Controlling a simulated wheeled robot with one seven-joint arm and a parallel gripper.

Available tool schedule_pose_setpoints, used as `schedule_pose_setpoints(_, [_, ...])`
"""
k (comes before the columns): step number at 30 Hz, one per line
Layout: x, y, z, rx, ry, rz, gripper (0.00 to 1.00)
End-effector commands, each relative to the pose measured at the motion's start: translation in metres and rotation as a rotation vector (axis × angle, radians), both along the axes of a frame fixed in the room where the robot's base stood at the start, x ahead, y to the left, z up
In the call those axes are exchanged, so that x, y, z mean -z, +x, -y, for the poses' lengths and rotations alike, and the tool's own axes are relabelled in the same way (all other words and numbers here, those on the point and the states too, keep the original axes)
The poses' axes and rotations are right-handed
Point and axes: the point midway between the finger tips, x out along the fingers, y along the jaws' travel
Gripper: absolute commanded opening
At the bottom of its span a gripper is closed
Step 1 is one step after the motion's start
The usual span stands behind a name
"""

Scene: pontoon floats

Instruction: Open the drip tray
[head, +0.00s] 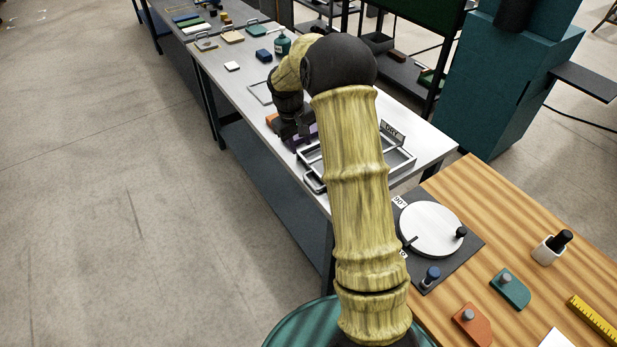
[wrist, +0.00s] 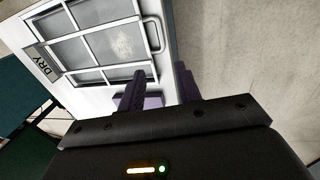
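A pale metal-framed tray (head: 405,165) with grey panels and a loop handle (head: 313,182) is on the grey bench, partly hidden behind my arm; I take it as the drip tray. In the wrist view the tray (wrist: 72,50) fills the upper left, with its handle (wrist: 155,35) on its right side. I cannot tell whether it is open. My gripper (head: 292,128) is low over the bench, beside the tray. In the wrist view my gripper (wrist: 160,82) has its fingers apart, with the handle beyond the tips. A purple block (head: 303,135) is close by the fingers.
A "DRY" sign (head: 391,133) stands at the tray's far side. An orange block (head: 271,119) lies left of my gripper. A wooden table (head: 460,270) with a white dial (head: 431,229) is at the right. The floor (head: 120,200) left of the bench is clear.

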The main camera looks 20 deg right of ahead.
Motion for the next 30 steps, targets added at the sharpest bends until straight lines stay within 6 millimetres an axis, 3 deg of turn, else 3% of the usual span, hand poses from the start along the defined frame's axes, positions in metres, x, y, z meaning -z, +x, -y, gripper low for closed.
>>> schedule_pose_setpoints(8, [0.014,0.000,0.003,0.000,0.000,-0.002,0.34])
schedule_pose_setpoints(30, [0.136,0.004,0.024,0.002,0.000,-0.003,0.34])
